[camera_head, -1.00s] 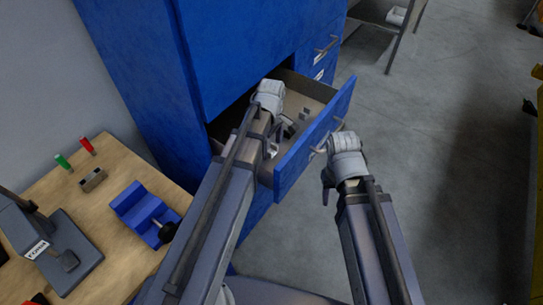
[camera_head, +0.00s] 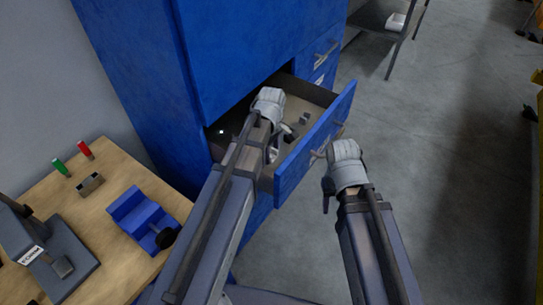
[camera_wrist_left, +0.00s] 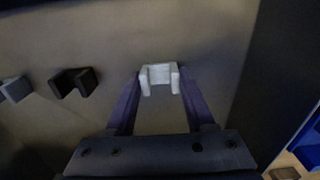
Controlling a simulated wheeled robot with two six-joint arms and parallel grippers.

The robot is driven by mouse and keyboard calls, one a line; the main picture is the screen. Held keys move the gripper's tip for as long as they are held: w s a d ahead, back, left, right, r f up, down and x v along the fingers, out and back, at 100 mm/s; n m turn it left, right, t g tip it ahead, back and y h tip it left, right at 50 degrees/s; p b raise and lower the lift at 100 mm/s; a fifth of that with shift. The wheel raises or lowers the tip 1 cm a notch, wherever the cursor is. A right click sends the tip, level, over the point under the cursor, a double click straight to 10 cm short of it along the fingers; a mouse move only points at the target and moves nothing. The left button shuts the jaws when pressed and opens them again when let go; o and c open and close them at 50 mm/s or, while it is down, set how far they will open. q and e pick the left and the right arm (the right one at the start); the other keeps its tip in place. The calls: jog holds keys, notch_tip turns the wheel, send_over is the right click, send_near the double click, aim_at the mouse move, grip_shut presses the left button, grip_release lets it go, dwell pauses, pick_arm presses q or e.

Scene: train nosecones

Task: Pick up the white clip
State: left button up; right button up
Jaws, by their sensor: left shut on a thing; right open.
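The white clip (camera_wrist_left: 159,78) is a small U-shaped block in the left wrist view. It sits between the two fingertips of my left gripper (camera_wrist_left: 158,88), which is shut on it. In the head view my left gripper (camera_head: 273,153) reaches down into the open blue drawer (camera_head: 316,143), and my arm hides the clip there. I cannot tell whether the clip still touches the drawer floor. My right gripper (camera_head: 327,192) is open and empty, outside the drawer near its front handle (camera_head: 328,150).
A black clip (camera_wrist_left: 73,82) and a grey clip (camera_wrist_left: 15,88) lie in the drawer, left of the white clip in the wrist view. The blue cabinet (camera_head: 240,60) rises behind. A wooden table (camera_head: 95,215) with a blue vise (camera_head: 142,215) stands left.

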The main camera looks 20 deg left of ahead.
pick_arm(q)
jog(key=c, duration=0.3)
jog(key=shift+r, duration=0.15)
notch_tip(320, 180, up, 10)
jog(key=p, duration=1)
